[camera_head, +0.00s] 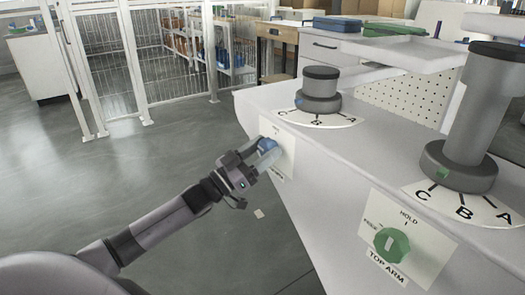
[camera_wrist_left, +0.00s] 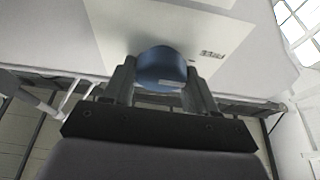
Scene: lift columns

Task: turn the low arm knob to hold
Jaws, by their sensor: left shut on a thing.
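The blue knob (camera_head: 267,145), which I take for the low arm knob, sits on a white label plate (camera_head: 285,162) on the bench's front face. My left gripper (camera_head: 258,154) is shut on it, with a finger at either side. In the left wrist view the blue knob (camera_wrist_left: 162,63) is between the two fingers (camera_wrist_left: 162,88), with the white plate (camera_wrist_left: 118,25) behind it. A pale mark shows on the knob's face. The plate's lettering is too small or covered, so I cannot tell which setting the knob points at. My right gripper is out of view.
A green knob (camera_head: 391,243) on a plate marked TOP ARM is further right on the same face. A short column (camera_head: 320,88) and a tall column (camera_head: 470,115) stand on the bench top (camera_head: 375,130), over lettered dials. The floor (camera_head: 130,180) at left is clear.

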